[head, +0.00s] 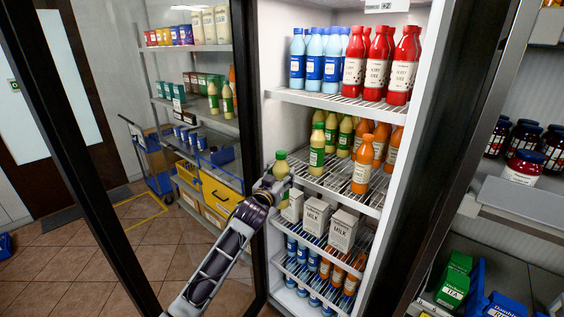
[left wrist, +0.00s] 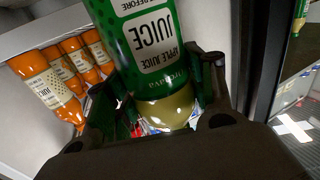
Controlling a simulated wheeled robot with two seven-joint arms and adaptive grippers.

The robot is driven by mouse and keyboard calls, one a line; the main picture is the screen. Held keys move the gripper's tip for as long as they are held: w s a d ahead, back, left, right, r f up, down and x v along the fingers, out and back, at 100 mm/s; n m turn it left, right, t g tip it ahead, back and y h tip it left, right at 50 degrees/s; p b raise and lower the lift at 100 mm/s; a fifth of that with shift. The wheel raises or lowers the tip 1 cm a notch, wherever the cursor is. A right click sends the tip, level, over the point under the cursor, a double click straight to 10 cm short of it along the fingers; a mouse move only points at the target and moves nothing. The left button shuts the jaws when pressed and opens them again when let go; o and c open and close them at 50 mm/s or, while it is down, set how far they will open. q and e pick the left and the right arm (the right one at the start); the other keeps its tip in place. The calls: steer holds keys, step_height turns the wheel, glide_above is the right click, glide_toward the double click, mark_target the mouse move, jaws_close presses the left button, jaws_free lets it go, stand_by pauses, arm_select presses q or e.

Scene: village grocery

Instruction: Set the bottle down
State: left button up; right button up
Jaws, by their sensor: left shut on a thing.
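My left gripper (head: 272,184) is shut on a bottle (head: 281,166) with a green cap and pale yellow body at the left front of the open fridge. In the left wrist view the held bottle (left wrist: 157,45) shows a green label reading apple juice. It sits between the dark fingers of the gripper (left wrist: 165,110). The fridge shelf (head: 335,182) beside it carries similar green-labelled bottles (head: 317,146) and orange bottles (head: 364,163). I cannot tell whether the held bottle touches the shelf. My right gripper is not in view.
Milk cartons (head: 314,216) stand on the shelf below, and blue and red bottles (head: 353,62) stand above. The fridge's left door frame (head: 251,120) is close to my left arm. Orange bottles (left wrist: 47,82) show at the left of the wrist view.

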arm_select(q)
steer(key=s+a+f+n+y, duration=0.1)
steer(key=s+a+f, duration=0.4)
steer(key=s+f, duration=0.2)
steer(key=s+a+f+n+y, duration=0.1)
steer(key=s+a+f+y, duration=0.1)
steer(key=s+a+f, duration=0.4)
steer(key=s+a+f+n+y, duration=0.1)
steer(key=s+a+f, duration=0.4)
steer(key=s+f, duration=0.5)
steer(key=shift+s+a+t+y, duration=0.15)
steer(key=shift+s+t+y, duration=0.35)
steer(key=shift+s, duration=1.25)
steer(key=shift+f, duration=0.1)
